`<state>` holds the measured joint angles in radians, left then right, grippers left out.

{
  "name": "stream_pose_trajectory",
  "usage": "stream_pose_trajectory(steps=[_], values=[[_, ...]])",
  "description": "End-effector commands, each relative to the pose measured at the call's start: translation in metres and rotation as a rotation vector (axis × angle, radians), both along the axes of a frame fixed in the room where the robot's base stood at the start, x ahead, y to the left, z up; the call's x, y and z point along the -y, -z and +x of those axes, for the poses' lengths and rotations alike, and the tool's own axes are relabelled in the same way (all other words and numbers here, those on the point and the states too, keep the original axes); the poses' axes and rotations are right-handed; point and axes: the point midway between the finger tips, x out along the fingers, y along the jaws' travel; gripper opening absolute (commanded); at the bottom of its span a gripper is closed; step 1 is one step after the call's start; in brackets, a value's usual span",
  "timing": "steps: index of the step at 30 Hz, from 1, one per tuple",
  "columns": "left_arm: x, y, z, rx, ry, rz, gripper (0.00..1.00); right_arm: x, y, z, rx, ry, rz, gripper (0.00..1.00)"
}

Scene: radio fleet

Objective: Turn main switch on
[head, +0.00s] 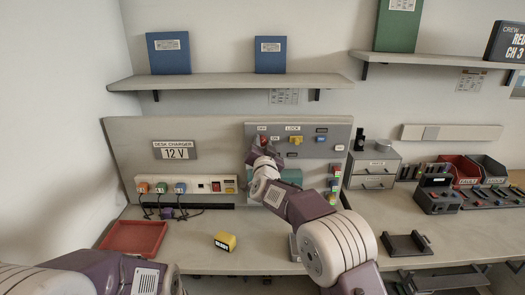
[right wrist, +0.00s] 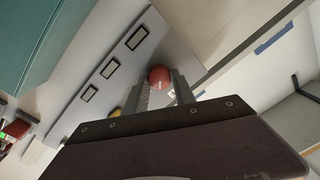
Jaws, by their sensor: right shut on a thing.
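The main switch (head: 263,140) is a red knob on the left of the grey control panel (head: 316,145) on the back wall. My right gripper (head: 258,149) reaches up to it in the head view and partly hides it. In the right wrist view the red knob (right wrist: 159,77) sits between the two fingers of my right gripper (right wrist: 160,91), which is shut on it. A yellow knob (head: 295,140) is right of it under a "LOCK" label. My left arm shows at the bottom left in the head view, but its gripper is out of view.
A yellow block (head: 225,241) and a red tray (head: 133,238) are on the desk (head: 195,258). Plugs and cables hang at the desk charger strip (head: 190,186). A drawer unit (head: 375,170) stands right of the panel. A shelf (head: 225,81) is above.

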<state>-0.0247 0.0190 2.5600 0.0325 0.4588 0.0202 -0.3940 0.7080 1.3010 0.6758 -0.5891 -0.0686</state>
Motion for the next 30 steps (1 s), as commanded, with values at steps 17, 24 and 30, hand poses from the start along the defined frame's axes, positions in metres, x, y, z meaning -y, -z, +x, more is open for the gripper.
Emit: stream_pose_trajectory(steps=[17, 24, 30], values=[[0.0, 0.038, 0.0, 0.0, 0.0, 0.0, 0.36, 0.0, 0.005, 0.0, -0.001, -0.001, 0.52, 0.0], [0.0, 0.045, 0.0, 0.0, 0.0, 0.0, 0.36, 0.0, 0.005, 0.0, -0.001, 0.0, 0.672, 0.0], [0.0, 0.048, 0.0, 0.0, 0.0, 0.0, 0.36, 0.0, 0.005, 0.0, -0.002, 0.0, 0.748, 0.0]])
